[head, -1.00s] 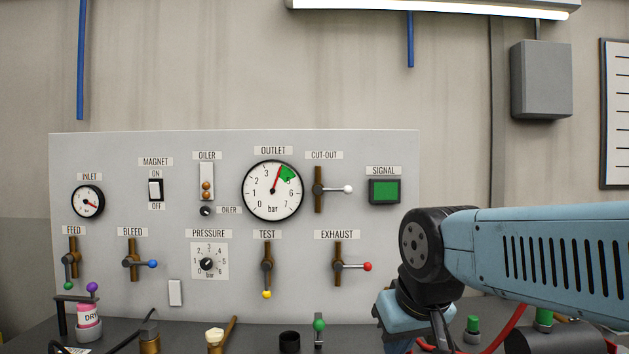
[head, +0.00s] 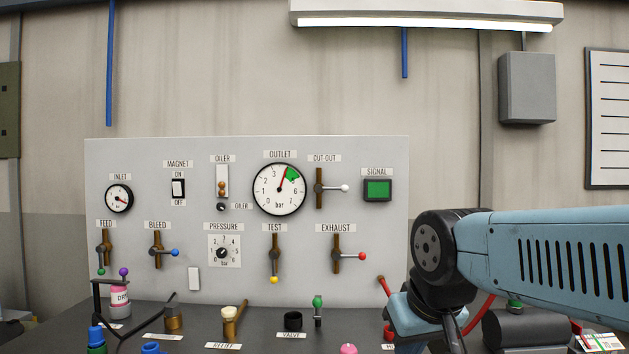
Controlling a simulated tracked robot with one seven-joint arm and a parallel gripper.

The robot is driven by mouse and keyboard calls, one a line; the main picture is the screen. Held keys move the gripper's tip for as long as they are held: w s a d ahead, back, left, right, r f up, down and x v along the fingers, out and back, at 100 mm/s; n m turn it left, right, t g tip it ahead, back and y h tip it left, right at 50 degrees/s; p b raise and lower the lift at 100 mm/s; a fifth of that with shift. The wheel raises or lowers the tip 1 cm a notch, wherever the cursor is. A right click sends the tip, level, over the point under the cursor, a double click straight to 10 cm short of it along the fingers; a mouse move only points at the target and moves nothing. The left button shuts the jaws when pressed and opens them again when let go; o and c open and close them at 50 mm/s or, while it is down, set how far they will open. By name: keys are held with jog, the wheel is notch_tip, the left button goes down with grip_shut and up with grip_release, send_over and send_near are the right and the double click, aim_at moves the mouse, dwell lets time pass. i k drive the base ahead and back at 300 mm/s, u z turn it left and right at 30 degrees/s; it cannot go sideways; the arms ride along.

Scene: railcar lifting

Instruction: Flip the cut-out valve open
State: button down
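The cut-out valve (head: 319,188) is on the upper right of the grey panel, under the CUT-OUT label. Its lever with a white ball end (head: 345,188) points right, level, across the vertical brown pipe. My arm is at the right of the head view, in front of the panel's right edge. My gripper is at the arm's lower end, mostly cut off by the bottom of the picture, so its fingers are not shown. It is well below and right of the cut-out valve, apart from it.
The panel also holds the outlet gauge (head: 279,189), a green signal lamp (head: 377,189), and the exhaust (head: 336,255), test (head: 274,253), bleed and feed valves. The bench (head: 265,320) below carries bottles, a brush and small fittings. The space before the cut-out valve is clear.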

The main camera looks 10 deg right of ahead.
aim_at(318, 187)
jog(key=z, duration=0.15)
jog(key=i, duration=0.9)
jog(key=u, duration=0.05)
